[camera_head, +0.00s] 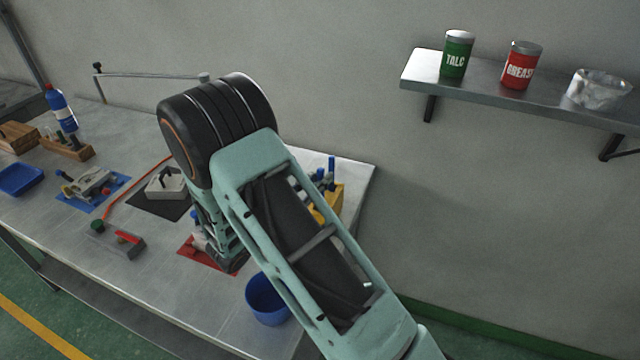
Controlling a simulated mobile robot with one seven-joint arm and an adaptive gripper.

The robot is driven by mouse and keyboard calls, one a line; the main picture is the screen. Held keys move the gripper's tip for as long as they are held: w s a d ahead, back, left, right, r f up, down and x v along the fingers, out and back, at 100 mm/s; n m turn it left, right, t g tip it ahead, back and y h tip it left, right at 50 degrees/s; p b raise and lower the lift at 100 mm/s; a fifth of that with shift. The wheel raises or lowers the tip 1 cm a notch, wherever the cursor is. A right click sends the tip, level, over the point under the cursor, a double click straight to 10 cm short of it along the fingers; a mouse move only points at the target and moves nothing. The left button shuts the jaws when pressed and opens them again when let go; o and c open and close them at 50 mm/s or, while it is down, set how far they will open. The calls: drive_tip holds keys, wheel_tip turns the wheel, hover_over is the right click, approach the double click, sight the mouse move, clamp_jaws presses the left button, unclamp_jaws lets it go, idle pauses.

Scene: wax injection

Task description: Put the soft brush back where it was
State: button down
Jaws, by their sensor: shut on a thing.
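My arm crosses the middle of the view and bends down over the workbench (190,310). My gripper and its fingertips cannot be made out behind and below my own arm links. The soft brush cannot be made out either. A wooden block (70,150) with upright tools stands at the back left of the bench. A yellow holder (334,200) with blue-topped pieces stands at the right end, partly hidden by my arm.
A blue cup (266,300) stands near the front right. A red mat (205,258), a black mat (155,205), a blue mat (88,200) and a blue tray (20,180) lie on the bench. A wall shelf (470,88) holds tins and a glass bowl.

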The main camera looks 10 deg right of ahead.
drive_tip(key=shift+f, duration=0.8)
drive_tip(key=shift+f, duration=0.15)
drive_tip(key=c, duration=2)
unclamp_jaws()
drive_tip(key=shift+o, duration=0.2)
drive_tip(key=b+v, duration=0.2)
drive_tip(key=v, duration=1)
